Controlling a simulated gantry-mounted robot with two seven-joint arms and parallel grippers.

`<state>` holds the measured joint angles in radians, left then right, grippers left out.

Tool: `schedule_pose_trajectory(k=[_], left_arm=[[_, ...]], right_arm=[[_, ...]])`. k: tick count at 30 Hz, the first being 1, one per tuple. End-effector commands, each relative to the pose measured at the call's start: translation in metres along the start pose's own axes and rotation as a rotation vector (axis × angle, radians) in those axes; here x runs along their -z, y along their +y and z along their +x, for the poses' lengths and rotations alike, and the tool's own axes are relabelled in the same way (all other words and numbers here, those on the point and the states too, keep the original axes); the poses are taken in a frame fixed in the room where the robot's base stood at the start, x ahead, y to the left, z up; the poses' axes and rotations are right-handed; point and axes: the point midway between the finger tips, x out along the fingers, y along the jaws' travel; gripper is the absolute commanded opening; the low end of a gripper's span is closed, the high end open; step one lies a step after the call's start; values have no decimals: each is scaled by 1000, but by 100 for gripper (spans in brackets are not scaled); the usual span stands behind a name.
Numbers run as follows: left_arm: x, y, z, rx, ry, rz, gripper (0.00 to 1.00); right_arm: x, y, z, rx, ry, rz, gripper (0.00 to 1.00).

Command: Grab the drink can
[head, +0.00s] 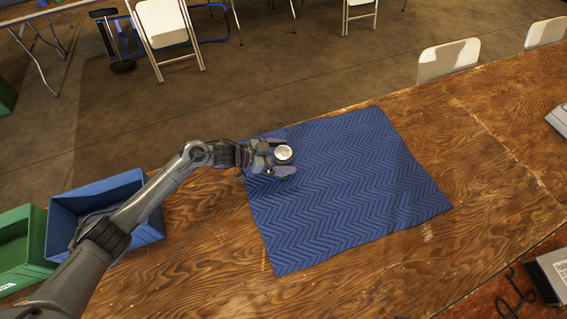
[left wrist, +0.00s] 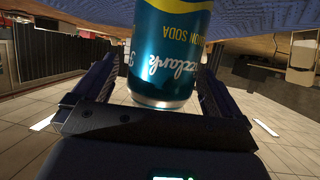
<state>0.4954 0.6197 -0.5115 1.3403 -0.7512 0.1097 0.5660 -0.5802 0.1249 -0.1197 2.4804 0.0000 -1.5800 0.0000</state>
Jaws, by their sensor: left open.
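The drink can (head: 283,153) stands upright near the left side of the blue mat (head: 345,190), with its pale top showing in the head view. In the left wrist view the teal can (left wrist: 165,45) has a yellow band and white lettering, and it appears upside down there. My left gripper (head: 282,157) is open, with one finger on each side of the can. In the left wrist view the can stands between the fingers, with a gap visible on at least the right side. My right gripper is not in view.
The mat lies on a wooden table (head: 370,265) and is otherwise clear. A blue bin (head: 152,228) and a green bin (head: 37,240) are at the left, partly behind my left arm. A grey device (head: 548,278) and a cable are at the lower right. Folding chairs (head: 165,25) stand beyond the table.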

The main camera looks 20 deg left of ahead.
Motion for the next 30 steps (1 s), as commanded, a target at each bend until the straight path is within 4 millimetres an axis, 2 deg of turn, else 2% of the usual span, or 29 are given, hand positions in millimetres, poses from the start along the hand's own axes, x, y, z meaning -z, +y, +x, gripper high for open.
schedule_pose_trajectory(k=[8,21,30], left_arm=[[0,0,2,1,-1,0,98],[0,0,2,1,-1,0,30],[2,-1,1,1,2,1,28]], right_arm=[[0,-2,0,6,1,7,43],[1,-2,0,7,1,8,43],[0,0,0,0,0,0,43]])
